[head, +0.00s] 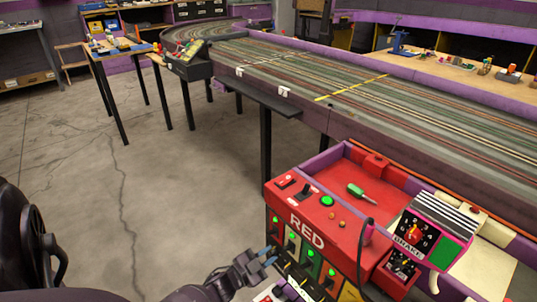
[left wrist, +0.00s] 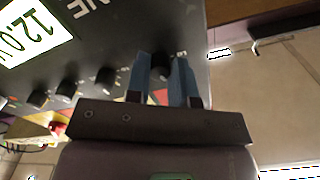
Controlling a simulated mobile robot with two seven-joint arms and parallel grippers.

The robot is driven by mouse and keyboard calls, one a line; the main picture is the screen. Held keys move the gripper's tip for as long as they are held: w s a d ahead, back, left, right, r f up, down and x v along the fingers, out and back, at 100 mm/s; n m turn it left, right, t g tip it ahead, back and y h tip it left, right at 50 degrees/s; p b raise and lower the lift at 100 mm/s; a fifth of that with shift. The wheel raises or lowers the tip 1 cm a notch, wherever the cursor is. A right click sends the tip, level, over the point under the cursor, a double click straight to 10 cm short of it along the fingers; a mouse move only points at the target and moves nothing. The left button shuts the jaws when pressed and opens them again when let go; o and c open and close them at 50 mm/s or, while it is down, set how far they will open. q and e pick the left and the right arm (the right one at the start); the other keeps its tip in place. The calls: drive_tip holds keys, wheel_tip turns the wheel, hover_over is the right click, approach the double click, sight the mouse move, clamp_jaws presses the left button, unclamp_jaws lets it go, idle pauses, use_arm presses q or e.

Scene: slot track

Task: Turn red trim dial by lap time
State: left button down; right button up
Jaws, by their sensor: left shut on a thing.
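My left gripper (head: 268,257) is low in the head view, at the left front of the red station (head: 322,222) lettered RED. In the left wrist view its two blue fingers (left wrist: 162,80) are shut on a small black knob (left wrist: 160,66) on a dark panel (left wrist: 130,30). That panel bears more black knobs (left wrist: 66,89) in a row and a lit display (left wrist: 32,30) reading about 12.0, seen tilted. The gripped knob's pointer is not readable. My right gripper is not in view.
A green-handled screwdriver (head: 360,192) lies in the tray. The slot track (head: 330,75) runs behind. Open floor (head: 170,190) lies left.

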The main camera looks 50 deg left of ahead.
use_arm(q)
drive_tip(key=shift+m, duration=1.3)
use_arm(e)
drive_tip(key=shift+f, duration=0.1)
use_arm(q)
drive_tip(key=shift+m, duration=0.3)
drive_tip(key=c, duration=1)
unclamp_jaws()
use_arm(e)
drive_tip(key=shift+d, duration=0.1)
use_arm(q)
drive_tip(key=shift+s, duration=0.1)
drive_tip(key=shift+s, duration=0.3)
drive_tip(key=s+p, duration=0.1)
drive_tip(key=s, duration=0.9)
drive_tip(key=shift+a, duration=0.4)
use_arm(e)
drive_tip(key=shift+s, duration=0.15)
